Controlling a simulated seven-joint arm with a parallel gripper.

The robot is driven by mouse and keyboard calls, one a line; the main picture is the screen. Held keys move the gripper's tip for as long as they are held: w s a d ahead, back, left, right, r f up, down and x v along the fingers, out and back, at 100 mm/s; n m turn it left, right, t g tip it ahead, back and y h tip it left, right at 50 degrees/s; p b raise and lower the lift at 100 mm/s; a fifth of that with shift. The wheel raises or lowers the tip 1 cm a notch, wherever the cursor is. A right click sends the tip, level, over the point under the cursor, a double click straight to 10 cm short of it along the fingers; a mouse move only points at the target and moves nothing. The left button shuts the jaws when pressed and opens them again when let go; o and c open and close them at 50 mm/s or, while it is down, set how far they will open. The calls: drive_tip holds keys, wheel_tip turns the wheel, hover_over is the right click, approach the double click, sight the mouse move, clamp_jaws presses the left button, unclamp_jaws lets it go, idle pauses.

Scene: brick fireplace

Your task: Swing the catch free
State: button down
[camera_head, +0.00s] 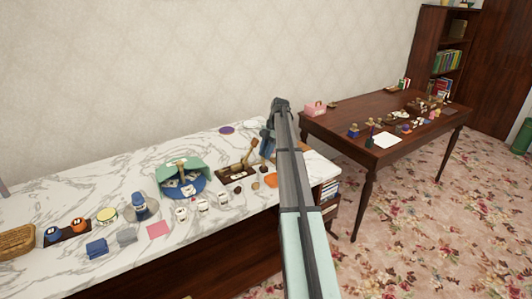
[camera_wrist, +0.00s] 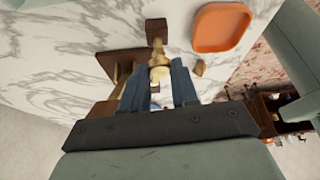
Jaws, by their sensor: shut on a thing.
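In the wrist view, the two blue fingers of my gripper (camera_wrist: 157,84) are shut on a brass-coloured piece (camera_wrist: 160,73), which I take to be the catch. A narrow brass neck runs from it to a dark brown block (camera_wrist: 156,27). A brown wooden base (camera_wrist: 118,63) lies behind and to the left, partly hidden by the fingers. In the head view, my gripper (camera_head: 267,146) is at the right end of the marble counter, beside a dark wooden board (camera_head: 232,175) with brass fittings. My arm partly hides this area, and the grip itself is too small to make out.
An orange dish (camera_wrist: 221,28) lies close to the right of the grip. Small cups (camera_head: 202,207) and a blue and green round container (camera_head: 182,182) stand left on the marble counter (camera_head: 110,182). A wooden table (camera_head: 375,115) with small items is at right.

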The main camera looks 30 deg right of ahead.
drive_tip(key=shift+w+n, duration=0.1)
drive_tip(key=shift+n, duration=0.6)
drive_tip(key=shift+g, duration=0.3)
drive_tip(key=c, duration=0.9)
unclamp_jaws()
drive_tip(key=shift+o, duration=0.2)
